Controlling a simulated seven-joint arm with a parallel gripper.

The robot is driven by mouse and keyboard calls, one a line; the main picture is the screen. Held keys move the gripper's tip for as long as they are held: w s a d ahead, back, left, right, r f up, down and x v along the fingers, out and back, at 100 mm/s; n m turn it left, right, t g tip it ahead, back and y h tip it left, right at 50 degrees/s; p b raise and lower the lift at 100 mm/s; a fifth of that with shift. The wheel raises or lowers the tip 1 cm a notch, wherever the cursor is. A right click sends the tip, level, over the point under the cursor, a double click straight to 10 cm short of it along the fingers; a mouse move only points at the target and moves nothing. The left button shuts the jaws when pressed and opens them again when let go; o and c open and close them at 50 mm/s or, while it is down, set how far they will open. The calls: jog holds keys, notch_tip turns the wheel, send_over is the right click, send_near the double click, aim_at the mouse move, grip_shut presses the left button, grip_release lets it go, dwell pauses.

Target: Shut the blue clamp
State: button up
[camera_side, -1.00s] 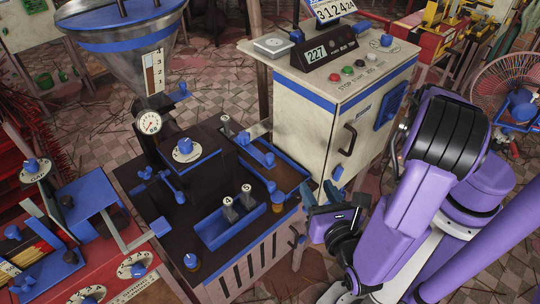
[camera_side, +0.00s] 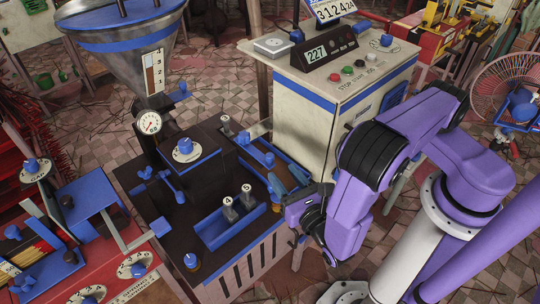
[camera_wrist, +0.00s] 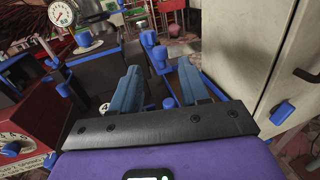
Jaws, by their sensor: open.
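I cannot tell for certain which blue part is the clamp. A blue bar with upright knobs (camera_side: 256,151) lies along the back right of the dark machine top, and it seems to show in the wrist view as blue knobbed pieces (camera_wrist: 158,54). A blue lever with a small winged end (camera_side: 172,184) stands further left. My gripper (camera_side: 287,178) is over the machine's right edge, near the right end of the blue bar. Its two blue-grey fingers (camera_wrist: 159,65) are apart, with nothing held between them. The gripper body hides part of the machine top in the wrist view.
A blue tray (camera_side: 222,236) with numbered weights stands at the machine's front right. A pale cabinet (camera_side: 300,115) rises close behind and right of my gripper. A dial gauge (camera_side: 149,123) and hopper (camera_side: 122,45) stand at the back left.

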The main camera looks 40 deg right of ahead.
aim_at(272, 159)
jog(key=x, duration=0.8)
grip_shut()
